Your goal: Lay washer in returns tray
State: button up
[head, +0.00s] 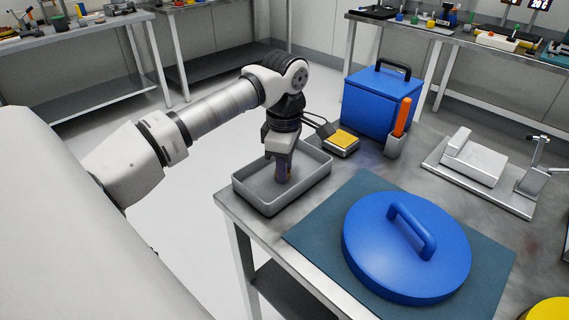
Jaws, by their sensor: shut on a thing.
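A grey open tray (303,188), which looks like the returns tray, stands at the near left corner of the steel table. My gripper (283,178) points down into the tray, its fingertips inside the rim and close to the tray floor. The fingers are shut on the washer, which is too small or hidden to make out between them. Whether the washer touches the floor of the tray cannot be told.
A blue round lid with a handle (408,250) lies on a dark teal mat (325,228) right of the tray. Behind are a yellow-topped sponge box (342,141), an orange-handled tool in a holder (397,135) and a blue case (378,103). A metal fixture (478,165) stands right.

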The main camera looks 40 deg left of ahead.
jog(key=o, duration=1.1)
notch_tip(320, 180, up, 14)
jog(key=shift+f, duration=0.1)
dwell(0.4)
